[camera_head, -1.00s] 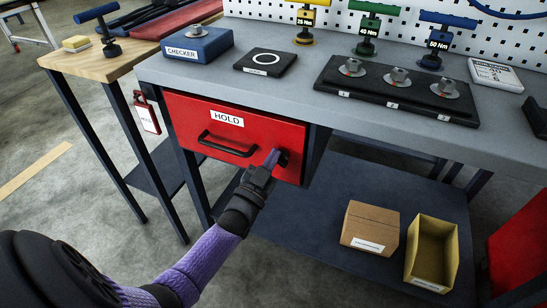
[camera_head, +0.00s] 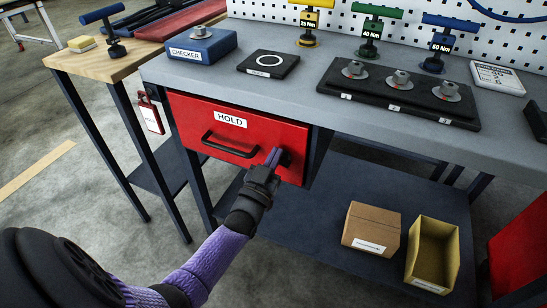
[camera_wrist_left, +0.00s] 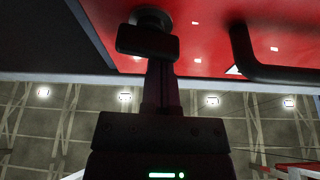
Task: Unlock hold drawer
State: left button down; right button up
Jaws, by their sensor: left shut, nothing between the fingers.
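The red HOLD drawer (camera_head: 215,140) is shut under the grey workbench. It has a black bar handle (camera_head: 229,146), which also shows in the wrist view (camera_wrist_left: 275,70). A dark lock knob (camera_head: 286,158) sits at the right of the drawer front; in the wrist view a dark block on a round base (camera_wrist_left: 148,40) stands out from the red face. My left gripper (camera_head: 273,156) is shut and empty, its fingertips right at the knob. I cannot tell whether they touch it. The fingers partly hide the knob. My right gripper is not in view.
A red tag (camera_head: 151,116) hangs left of the drawer. The bench carries a blue CHECKER box (camera_head: 200,46), a black ring plate (camera_head: 268,64) and a black tray (camera_head: 330,83) with round fittings. A cardboard box (camera_head: 371,228) and a yellow bin (camera_head: 433,252) stand on the lower shelf.

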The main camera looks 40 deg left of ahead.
pick_arm(q)
jog(key=r+p, duration=0.1)
jog(key=r, duration=0.2)
jog(key=shift+w+d+r+p, duration=0.1)
jog(key=shift+d+p, duration=0.1)
jog(key=shift+p, duration=0.15)
jog(key=shift+s+d+r+p, duration=0.1)
jog(key=shift+s+d+p, duration=0.3)
jog(key=shift+s, duration=0.15)
jog(key=p, duration=0.1)
send_near(284, 132)
jog(key=a+v, duration=0.1)
jog(key=v, duration=0.3)
jog(key=shift+s+d, duration=0.15)
jog(key=shift+d, duration=0.25)
